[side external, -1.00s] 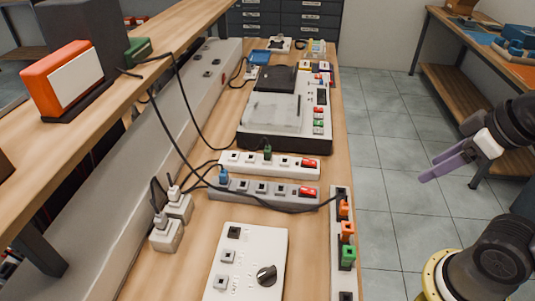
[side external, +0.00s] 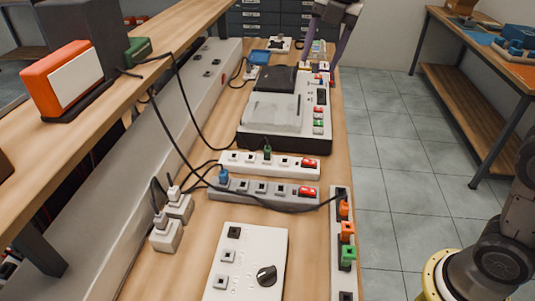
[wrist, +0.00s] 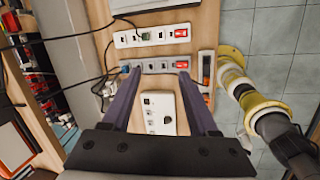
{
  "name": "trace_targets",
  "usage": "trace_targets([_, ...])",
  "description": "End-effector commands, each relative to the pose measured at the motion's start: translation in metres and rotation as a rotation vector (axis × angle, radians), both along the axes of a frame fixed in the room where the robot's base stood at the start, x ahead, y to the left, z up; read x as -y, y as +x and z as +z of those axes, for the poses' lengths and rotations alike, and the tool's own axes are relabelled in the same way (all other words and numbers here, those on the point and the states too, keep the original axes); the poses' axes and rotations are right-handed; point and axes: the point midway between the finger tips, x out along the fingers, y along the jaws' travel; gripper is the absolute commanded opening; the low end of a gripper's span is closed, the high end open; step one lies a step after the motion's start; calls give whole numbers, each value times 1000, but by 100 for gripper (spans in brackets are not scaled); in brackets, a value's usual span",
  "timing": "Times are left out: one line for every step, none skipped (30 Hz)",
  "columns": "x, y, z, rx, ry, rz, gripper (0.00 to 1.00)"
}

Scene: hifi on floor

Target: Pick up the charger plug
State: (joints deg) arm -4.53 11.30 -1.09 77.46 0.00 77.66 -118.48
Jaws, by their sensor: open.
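Two white blocky plugs, likely chargers, stand at the bench's left side in the side view: one in front (side external: 165,234), one just behind it (side external: 178,204). I cannot tell which is the task's charger plug. A blue plug (side external: 223,177) sits in the grey power strip (side external: 265,198), and a green plug (side external: 267,152) sits in the white strip (side external: 235,169). My gripper (side external: 321,62) is open and empty at the far end of the bench, away from these plugs. In the wrist view its purple fingers (wrist: 159,74) point towards the grey strip (wrist: 157,66) from a distance.
Black cables run from the shelf (side external: 150,68) down to the strips. A white-topped device (side external: 275,115) stands behind them. A white panel with a knob (side external: 248,255) lies in front. A right-hand strip (side external: 337,215) holds orange and green plugs. The floor (side external: 395,180) is clear.

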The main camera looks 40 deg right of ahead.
Motion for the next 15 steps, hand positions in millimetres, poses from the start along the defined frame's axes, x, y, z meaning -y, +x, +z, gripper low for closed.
trace_targets([-5,21,-14,-28,-13,52,60])
trace_targets([-8,31,-21,-41,-20,82,60])
trace_targets([-11,45,-32,-59,-28,118,60])
trace_targets([-14,55,-41,-73,-34,142,60])
trace_targets([-17,64,-51,-88,-37,161,60])
trace_targets([-21,75,-64,-104,-40,178,60])
trace_targets([-24,83,-74,-117,-41,184,60])
trace_targets([-27,90,-85,-131,-41,187,60])
trace_targets([-30,98,-98,-147,-42,190,60])
trace_targets([-32,103,-108,-160,-43,194,60])
trace_targets([-34,107,-118,-172,-43,196,60])
trace_targets([-36,110,-130,-190,-44,199,60])
trace_targets([-38,112,-138,-202,-45,201,60])
trace_targets([-39,113,-146,-215,-46,203,60])
trace_targets([-40,113,-154,-231,-46,206,60])
